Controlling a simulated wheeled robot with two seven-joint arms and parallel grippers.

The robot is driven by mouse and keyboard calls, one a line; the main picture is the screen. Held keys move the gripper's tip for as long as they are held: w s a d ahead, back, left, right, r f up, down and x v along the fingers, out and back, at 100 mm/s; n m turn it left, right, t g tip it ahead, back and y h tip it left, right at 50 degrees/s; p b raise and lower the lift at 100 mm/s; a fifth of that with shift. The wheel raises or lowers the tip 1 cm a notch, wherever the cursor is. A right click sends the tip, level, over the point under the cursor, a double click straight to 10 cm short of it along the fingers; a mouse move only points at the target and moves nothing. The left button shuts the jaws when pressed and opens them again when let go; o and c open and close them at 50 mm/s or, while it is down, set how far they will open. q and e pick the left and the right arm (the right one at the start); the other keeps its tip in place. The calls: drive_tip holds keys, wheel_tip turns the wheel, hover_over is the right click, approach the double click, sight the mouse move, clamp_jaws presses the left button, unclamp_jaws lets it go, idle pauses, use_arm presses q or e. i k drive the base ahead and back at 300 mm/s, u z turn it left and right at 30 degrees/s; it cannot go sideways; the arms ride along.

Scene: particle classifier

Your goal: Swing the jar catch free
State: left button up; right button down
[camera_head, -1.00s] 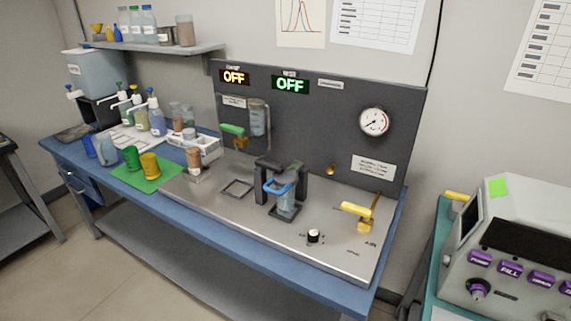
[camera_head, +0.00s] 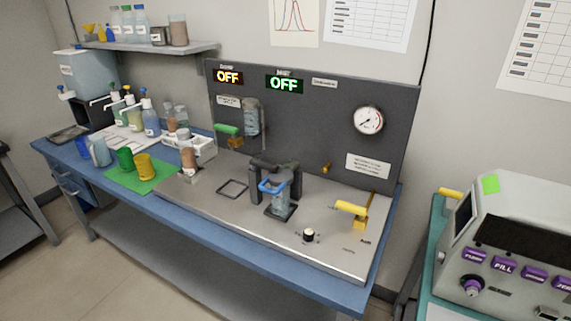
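A clear jar (camera_head: 280,202) stands in a dark frame (camera_head: 256,184) on the steel bench plate. A blue looped catch (camera_head: 272,187) lies across the front of the jar near its top. The catch appears to rest against the jar and frame; its exact fastening is too small to tell. Neither of my grippers shows in the head view.
A yellow lever (camera_head: 351,208) and a black knob (camera_head: 308,235) stand right of the jar. Cups (camera_head: 124,159) stand on a green mat (camera_head: 152,185). A purple-buttoned machine (camera_head: 505,230) stands at right.

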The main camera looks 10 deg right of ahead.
sight(255, 163)
drive_tip(key=k, duration=0.65)
drive_tip(key=u, duration=0.5)
drive_tip(key=i, duration=1.55)
drive_tip(key=z, duration=0.3)
